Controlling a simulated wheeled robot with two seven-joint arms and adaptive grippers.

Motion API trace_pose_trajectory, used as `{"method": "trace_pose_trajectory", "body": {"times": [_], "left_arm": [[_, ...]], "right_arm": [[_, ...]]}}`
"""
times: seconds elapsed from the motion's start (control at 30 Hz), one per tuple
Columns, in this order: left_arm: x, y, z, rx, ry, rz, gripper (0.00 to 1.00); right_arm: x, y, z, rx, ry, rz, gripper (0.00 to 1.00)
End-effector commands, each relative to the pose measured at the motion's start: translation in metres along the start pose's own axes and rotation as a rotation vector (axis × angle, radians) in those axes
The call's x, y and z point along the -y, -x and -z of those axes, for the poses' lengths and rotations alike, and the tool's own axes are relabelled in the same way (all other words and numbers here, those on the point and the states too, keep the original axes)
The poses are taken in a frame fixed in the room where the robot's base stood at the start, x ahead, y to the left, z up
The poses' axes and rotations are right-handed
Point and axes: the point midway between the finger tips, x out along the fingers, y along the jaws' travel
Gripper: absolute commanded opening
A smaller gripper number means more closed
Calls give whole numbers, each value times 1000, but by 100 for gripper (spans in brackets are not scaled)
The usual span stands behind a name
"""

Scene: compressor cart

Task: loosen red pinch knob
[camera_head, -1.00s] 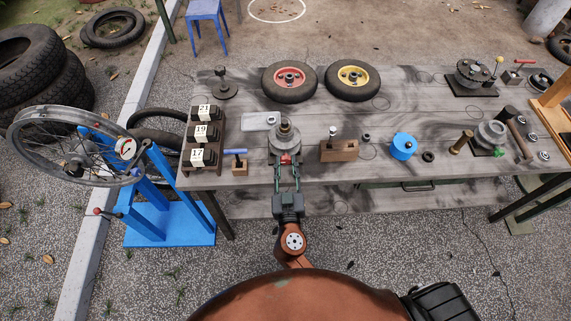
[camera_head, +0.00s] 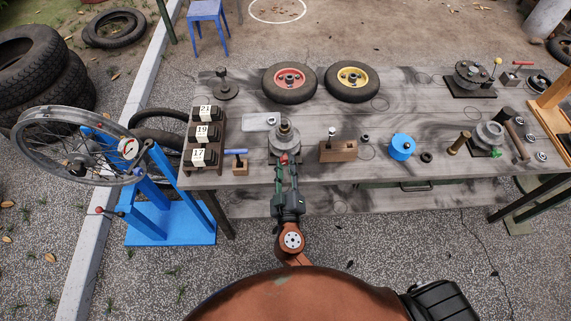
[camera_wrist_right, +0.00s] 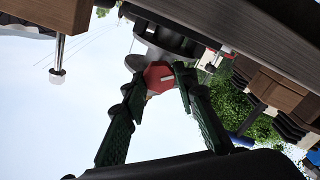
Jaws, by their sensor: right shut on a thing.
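The red pinch knob (camera_head: 284,158) sits low on the front of a grey stepped metal device (camera_head: 285,136) near the table's front edge. My right gripper (camera_head: 284,164) reaches it from the front, its two green fingers shut on the knob. In the right wrist view the red knob (camera_wrist_right: 158,77) has a pale line on its face and lies between the fingertips (camera_wrist_right: 160,82). The wrist is turned well over, so the table appears at the top of that view. My left gripper is not in view.
The wooden table (camera_head: 320,110) holds a wooden block with a pin (camera_head: 339,150) to the right, a small block with a blue handle (camera_head: 238,161) to the left, and a numbered rack (camera_head: 203,138). A blue wheel stand (camera_head: 165,225) is at the left.

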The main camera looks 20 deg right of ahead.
Motion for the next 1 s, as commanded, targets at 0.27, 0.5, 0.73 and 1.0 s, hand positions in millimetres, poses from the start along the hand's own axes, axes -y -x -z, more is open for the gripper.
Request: {"method": "trace_pose_trajectory", "body": {"times": [0.27,0.5,0.73,1.0], "left_arm": [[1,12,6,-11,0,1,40],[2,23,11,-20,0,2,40],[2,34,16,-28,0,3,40],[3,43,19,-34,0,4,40]], "right_arm": [[0,0,2,-2,264,2,2],[1,0,2,-3,492,2,2],[1,0,2,-2,686,2,2],[2,0,1,-2,846,2,2]]}}
